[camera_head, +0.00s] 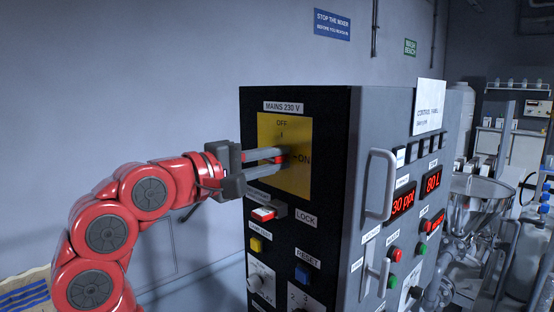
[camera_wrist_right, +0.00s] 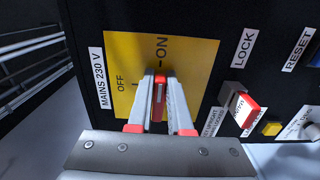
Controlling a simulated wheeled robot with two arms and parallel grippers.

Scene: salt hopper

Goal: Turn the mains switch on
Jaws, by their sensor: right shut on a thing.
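The mains switch's red handle (camera_head: 278,159) sits on a yellow plate (camera_head: 298,183) marked OFF at the top and ON at the right, under the label MAINS 230 V. My right gripper (camera_head: 281,161) reaches in from the left in the head view, one finger above the handle and one below. It is shut on the handle, which also shows between the fingers in the right wrist view (camera_wrist_right: 159,88). The handle appears to lie level, in line with the ON mark. The fingers hide part of the handle and its pivot. My left gripper is out of view.
Below the plate are a red and white lock switch (camera_head: 263,214), a yellow button (camera_head: 256,244) and a blue reset button (camera_head: 302,273). A grey handle (camera_head: 378,185) stands out from the cabinet's right face.

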